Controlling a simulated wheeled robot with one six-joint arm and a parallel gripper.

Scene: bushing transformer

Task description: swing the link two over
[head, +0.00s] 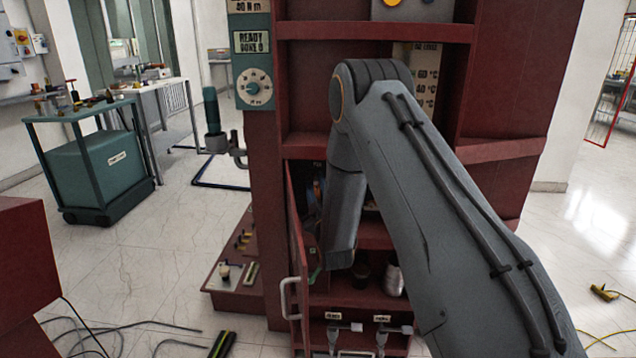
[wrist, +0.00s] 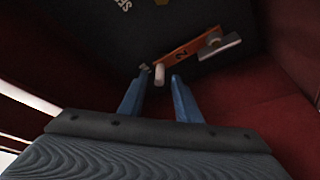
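Link two, an orange bar marked "2" (wrist: 182,53), lies slanted across a dark panel in the wrist view. A light peg (wrist: 159,74) stands out at its lower left end. A grey bolt or bar-shaped piece (wrist: 218,46) sits at its upper right end. My gripper (wrist: 160,78) has its two blue fingers apart, one on each side of the peg in the picture. I see a gap beside the peg and cannot tell how deep the fingers reach. In the head view my arm hides the link and most of the gripper.
The red cabinet (head: 375,31) encloses my forearm, with red walls close around it. Its narrow door (head: 296,240) stands open at the left, with a white handle (head: 290,298). A dark pot (head: 361,275) and a pale can (head: 393,281) stand on a low shelf.

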